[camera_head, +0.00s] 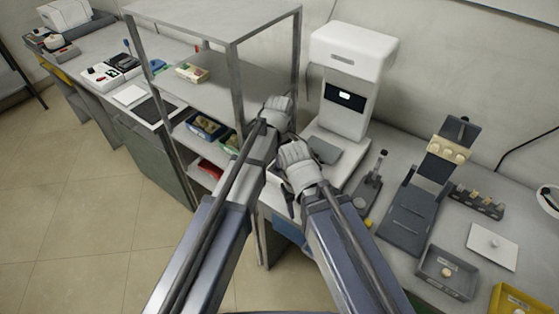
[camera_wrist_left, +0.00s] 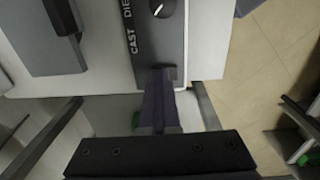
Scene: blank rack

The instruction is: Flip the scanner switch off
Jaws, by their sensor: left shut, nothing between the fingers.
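The scanner (camera_head: 352,65) is a tall white machine with a lit dark screen, standing on the bench against the wall. No separate switch can be made out; the fingers cover part of the panel. My right wrist (camera_head: 300,165) is beside the left one; its fingers are not clear.
A metal shelf rack (camera_head: 240,85) with small bins stands close left of my arms. A dark stand (camera_head: 415,210), a grey tray (camera_head: 447,272) and a yellow tray (camera_head: 515,300) are on the bench at right. The floor at left is clear.

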